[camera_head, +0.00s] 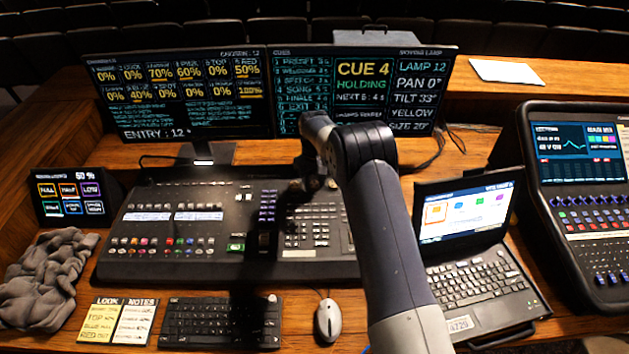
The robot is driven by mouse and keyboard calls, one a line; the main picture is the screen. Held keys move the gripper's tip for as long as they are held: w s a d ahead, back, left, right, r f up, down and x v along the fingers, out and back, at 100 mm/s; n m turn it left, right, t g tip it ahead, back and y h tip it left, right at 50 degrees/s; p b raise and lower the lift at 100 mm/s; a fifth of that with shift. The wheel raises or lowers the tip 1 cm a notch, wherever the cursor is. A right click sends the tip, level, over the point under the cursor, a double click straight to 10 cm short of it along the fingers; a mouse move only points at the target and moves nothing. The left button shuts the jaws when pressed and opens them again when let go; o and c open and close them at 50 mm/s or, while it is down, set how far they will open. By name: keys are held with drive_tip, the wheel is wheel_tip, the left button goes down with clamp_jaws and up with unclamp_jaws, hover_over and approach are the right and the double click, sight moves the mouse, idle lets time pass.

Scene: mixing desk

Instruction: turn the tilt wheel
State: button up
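The lighting console (220,263) lies flat on the wooden desk, with rows of buttons, faders and small displays. I cannot make out the tilt wheel for sure; a small dark upright part (265,240) stands on the console's middle, and my arm covers part of the panel to its right. The right half of the wide monitor (365,90) reads LAMP 12, PAN 0° and TILT 33°. My arm reaches in from the bottom and bends down over the console. My gripper (308,188) is small and dark above the console's upper middle; its fingers are not clear.
A laptop (465,285) stands open right of my arm, beside a sound mixer (585,215). A keyboard (220,323), mouse (328,320) and note cards (118,322) lie in front. A grey cloth (45,280) and small touch screen (72,198) are at left.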

sight(315, 184)
drive_tip(key=c, duration=0.7)
drive_tip(key=shift+o, duration=0.2)
drive_tip(key=shift+f+b, duration=0.1)
drive_tip(key=shift+b, duration=0.35)
drive_tip(key=shift+n+b, duration=0.3)
drive_tip(key=shift+n, duration=0.1)
drive_tip(key=o, duration=1)
drive_tip(key=shift+r, duration=0.2)
wheel_tip(315, 184, up, 11)
drive_tip(key=shift+f+b, duration=0.15)
drive_tip(key=shift+b, duration=0.85)
